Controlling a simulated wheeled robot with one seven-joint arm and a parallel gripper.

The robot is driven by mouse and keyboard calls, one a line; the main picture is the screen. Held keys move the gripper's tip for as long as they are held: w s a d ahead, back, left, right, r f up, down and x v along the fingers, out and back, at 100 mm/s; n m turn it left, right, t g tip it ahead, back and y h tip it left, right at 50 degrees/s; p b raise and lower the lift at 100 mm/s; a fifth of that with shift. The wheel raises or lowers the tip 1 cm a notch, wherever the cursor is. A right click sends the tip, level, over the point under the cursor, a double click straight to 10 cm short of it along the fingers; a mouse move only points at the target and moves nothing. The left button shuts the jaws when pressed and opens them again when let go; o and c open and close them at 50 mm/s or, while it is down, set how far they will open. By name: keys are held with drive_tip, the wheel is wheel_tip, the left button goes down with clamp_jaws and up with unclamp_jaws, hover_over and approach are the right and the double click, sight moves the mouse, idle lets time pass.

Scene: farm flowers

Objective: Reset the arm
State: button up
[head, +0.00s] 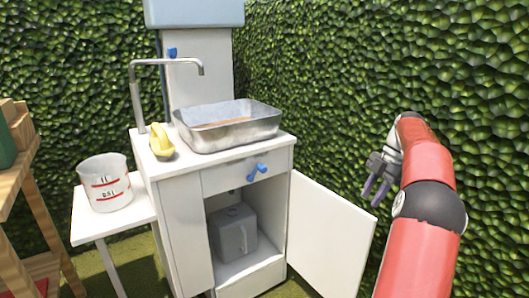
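My gripper (377,184) is at the right of the head view, at the end of my red and dark grey arm. It is in front of the hedge, above and to the right of the open cabinet door. Its fingers point down and to the left. The two fingers look apart with nothing between them. It touches nothing that I can see.
A white sink cabinet (182,206) holds a metal basin (262,131) and a yellow object (161,143). Its door (326,232) stands open, showing a grey box (233,236). A measuring bucket (106,183) stands on a side table (84,221). Hedges (330,70) close off the back.

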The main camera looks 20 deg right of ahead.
drive_tip(key=s+a+r+m+h, duration=0.1)
drive_tip(key=s+a+r+m, duration=0.15)
drive_tip(key=a, duration=0.55)
drive_tip(key=s+a+r+m+t+h, duration=0.1)
drive_tip(key=a+r+m+h, duration=0.15)
drive_tip(key=a, duration=0.55)
drive_tip(key=s+a+r+m+h, duration=0.1)
drive_tip(key=s+a+r+m, duration=0.15)
drive_tip(key=a, duration=0.55)
drive_tip(key=s+a+f+m+t, duration=0.2)
drive_tip(key=s+a+m, duration=0.3)
drive_tip(key=s, duration=0.3)
drive_tip(key=s+a+f+m+t, duration=0.2)
drive_tip(key=s+a+f+m, duration=0.3)
drive_tip(key=s, duration=0.3)
drive_tip(key=shift+s+a+f+t+p, duration=0.25)
drive_tip(key=shift+a+t+p, duration=0.05)
drive_tip(key=shift+a+p, duration=0.1)
